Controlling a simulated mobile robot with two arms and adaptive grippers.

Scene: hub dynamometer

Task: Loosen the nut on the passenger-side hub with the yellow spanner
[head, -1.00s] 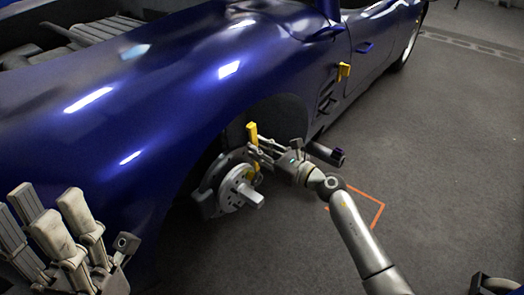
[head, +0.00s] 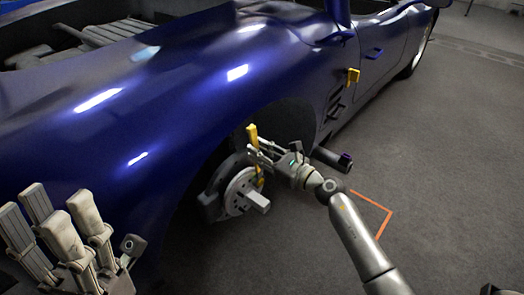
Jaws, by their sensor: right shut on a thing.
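The hub (head: 238,190) shows in the open wheel arch of the blue car, with a brake disc and a pale block-like stub (head: 257,203) at its centre. The yellow spanner (head: 253,137) stands roughly upright beside the hub, its lower part partly hidden by the gripper. My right gripper (head: 256,154) is shut on the spanner, just right of and above the hub. I cannot tell whether the spanner's end sits on the nut. My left gripper (head: 62,222) is at the lower left, its fingers pointing up and spread apart, with nothing between them.
The blue car body (head: 160,110) fills the left and middle. A small yellow thing (head: 353,76) is on its side behind the wheel arch. A dark cylinder (head: 333,159) shows beyond my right wrist. An orange line (head: 376,203) marks the floor, which is open to the right.

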